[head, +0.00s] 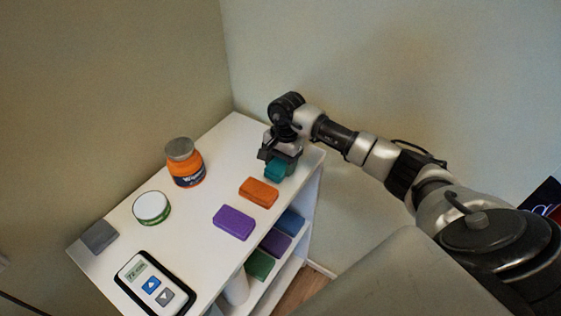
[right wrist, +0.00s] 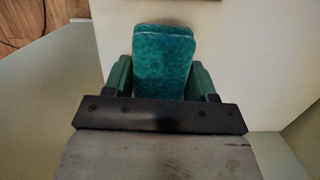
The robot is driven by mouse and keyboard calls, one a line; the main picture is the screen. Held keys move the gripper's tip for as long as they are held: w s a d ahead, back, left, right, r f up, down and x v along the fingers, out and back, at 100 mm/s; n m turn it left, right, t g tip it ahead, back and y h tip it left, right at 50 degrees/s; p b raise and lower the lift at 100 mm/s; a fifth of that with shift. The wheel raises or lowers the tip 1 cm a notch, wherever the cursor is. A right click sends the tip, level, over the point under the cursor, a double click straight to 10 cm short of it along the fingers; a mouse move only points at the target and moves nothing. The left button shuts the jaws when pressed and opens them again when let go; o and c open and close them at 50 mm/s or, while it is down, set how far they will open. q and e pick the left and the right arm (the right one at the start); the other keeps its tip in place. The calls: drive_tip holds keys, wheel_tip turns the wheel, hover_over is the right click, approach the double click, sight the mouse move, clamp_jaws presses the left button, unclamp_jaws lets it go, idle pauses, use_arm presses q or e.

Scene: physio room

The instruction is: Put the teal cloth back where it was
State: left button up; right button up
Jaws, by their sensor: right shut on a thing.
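The teal cloth (head: 275,170) is a small folded block near the far right corner of the white shelf top. My right gripper (head: 279,160) is over that corner, pointing down, shut on the cloth. In the right wrist view the cloth (right wrist: 163,62) sits between the two fingers of the gripper (right wrist: 162,80). I cannot tell whether the cloth touches the shelf top or is held just above it. My left gripper is not in view.
An orange cloth (head: 258,192) and a purple cloth (head: 233,222) lie nearby on the white shelf unit (head: 205,215). An orange jar (head: 185,164), a white-lidded tub (head: 151,207), a grey block (head: 99,237) and a handheld device (head: 153,284) stand left. Folded cloths (head: 276,243) fill the lower shelf.

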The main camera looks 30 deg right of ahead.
drive_tip(key=shift+f, duration=0.3)
drive_tip(key=shift+f+b, duration=0.2)
drive_tip(key=shift+b, duration=0.15)
drive_tip(key=o, duration=0.9)
drive_tip(key=shift+r, duration=0.1)
